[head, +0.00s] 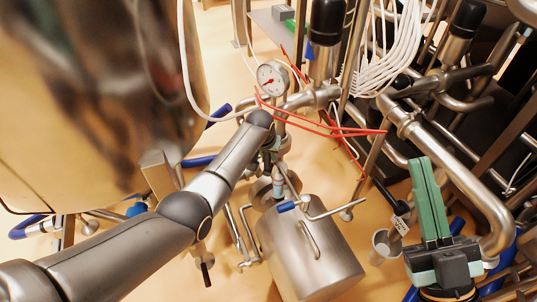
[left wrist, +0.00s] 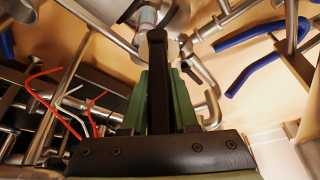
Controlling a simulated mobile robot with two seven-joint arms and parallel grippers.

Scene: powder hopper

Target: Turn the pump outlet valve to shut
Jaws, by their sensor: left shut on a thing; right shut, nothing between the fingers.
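My left gripper (left wrist: 160,76) shows in the left wrist view with its green fingers on either side of a dark upright bar (left wrist: 157,88). It is shut on that bar, which looks like a valve handle. Just beyond the bar's tip is a steel pipe with a teal band (left wrist: 147,18). In the head view my left arm reaches to the pipework below the gauge, and its fingers are hidden there. My right gripper (head: 424,166) is at the lower right of the head view, shut and empty, its green fingers together. I cannot tell the pump outlet valve's angle.
A pressure gauge (head: 271,79) stands on the pipework, with thin red wires (head: 325,127) beside it. A thick bent pipe (head: 455,165) runs close behind my right gripper. White cables (head: 390,50) crowd the top.

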